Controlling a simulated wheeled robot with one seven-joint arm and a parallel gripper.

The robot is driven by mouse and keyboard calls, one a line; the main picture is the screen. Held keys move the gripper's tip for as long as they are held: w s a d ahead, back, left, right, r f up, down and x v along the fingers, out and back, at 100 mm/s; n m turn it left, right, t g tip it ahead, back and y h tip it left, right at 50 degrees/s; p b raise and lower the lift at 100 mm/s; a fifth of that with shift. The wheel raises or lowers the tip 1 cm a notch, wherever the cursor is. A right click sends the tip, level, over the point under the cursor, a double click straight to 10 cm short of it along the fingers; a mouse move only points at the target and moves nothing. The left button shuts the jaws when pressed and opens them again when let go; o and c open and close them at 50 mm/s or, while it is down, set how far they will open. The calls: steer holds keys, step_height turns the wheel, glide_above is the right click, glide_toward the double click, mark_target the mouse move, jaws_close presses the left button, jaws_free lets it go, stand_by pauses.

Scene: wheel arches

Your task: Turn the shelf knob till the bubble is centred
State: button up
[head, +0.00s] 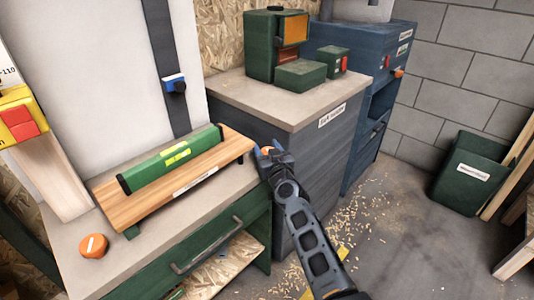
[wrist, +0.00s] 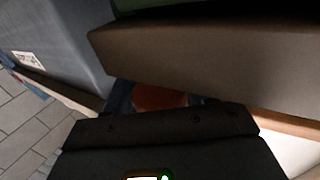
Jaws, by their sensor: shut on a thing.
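A green spirit level (head: 172,160) with yellow-green vials lies on a wooden shelf board (head: 150,205) on the bench, in the head view. The bubble is too small to read. My gripper (head: 268,153) is at the board's right end, shut on an orange knob (head: 266,149) that is mostly hidden by the jaws. In the wrist view the knob (wrist: 158,96) shows as a dark orange patch just beyond the dark jaws (wrist: 160,120). A second orange knob (head: 93,246) with a white line sits on the bench at the front left.
The bench (head: 75,275) has a green drawer with a grey handle (head: 205,250) below. A grey-topped cabinet (head: 285,105) stands right behind my gripper, carrying green machines. A green bin (head: 470,170) stands at far right. The floor between is open, with wood chips.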

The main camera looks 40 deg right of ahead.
steer(key=shift+s+d+f+n+t+y+b, duration=0.15)
steer(key=shift+n+y+b, duration=0.1)
steer(key=shift+b, duration=0.2)
steer(key=shift+w+f+n+t+y+b, duration=0.15)
steer(key=shift+y+b, duration=0.1)
steer(key=shift+b, duration=0.2)
